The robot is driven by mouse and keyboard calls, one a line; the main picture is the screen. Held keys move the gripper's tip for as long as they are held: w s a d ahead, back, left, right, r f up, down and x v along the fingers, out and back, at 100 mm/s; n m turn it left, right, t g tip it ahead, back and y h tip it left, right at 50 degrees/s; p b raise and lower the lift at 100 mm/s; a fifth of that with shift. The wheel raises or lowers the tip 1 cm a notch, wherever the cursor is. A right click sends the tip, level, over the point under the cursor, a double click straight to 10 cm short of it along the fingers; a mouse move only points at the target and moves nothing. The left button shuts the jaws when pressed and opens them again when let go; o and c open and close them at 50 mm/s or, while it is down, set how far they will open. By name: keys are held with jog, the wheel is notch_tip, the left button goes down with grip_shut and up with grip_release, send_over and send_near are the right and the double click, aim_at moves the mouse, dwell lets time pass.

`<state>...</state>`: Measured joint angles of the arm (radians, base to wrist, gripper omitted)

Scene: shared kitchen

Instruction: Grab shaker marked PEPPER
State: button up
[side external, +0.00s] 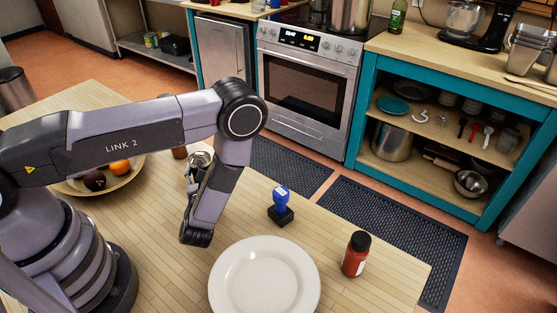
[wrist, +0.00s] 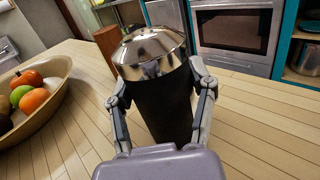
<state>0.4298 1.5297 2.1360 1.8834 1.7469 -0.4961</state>
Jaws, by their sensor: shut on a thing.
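A dark shaker (wrist: 160,105) with a shiny domed metal top stands upright between the fingers of my gripper (wrist: 162,108) in the wrist view. The fingers are shut on its two sides. No PEPPER marking shows on the side facing the wrist camera. In the side view, the shaker's metal top (side external: 199,157) shows beside my arm, and the arm hides most of its body. I cannot tell whether its base touches the table.
A fruit bowl (wrist: 59,84) is left of the shaker. A brown object (wrist: 108,41) stands behind it. A white plate (side external: 264,280), a blue-handled stamp (side external: 281,204) and a red bottle (side external: 355,256) are on the wooden table, with bare wood between them.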

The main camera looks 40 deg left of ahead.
jog(key=shift+c, duration=1.4)
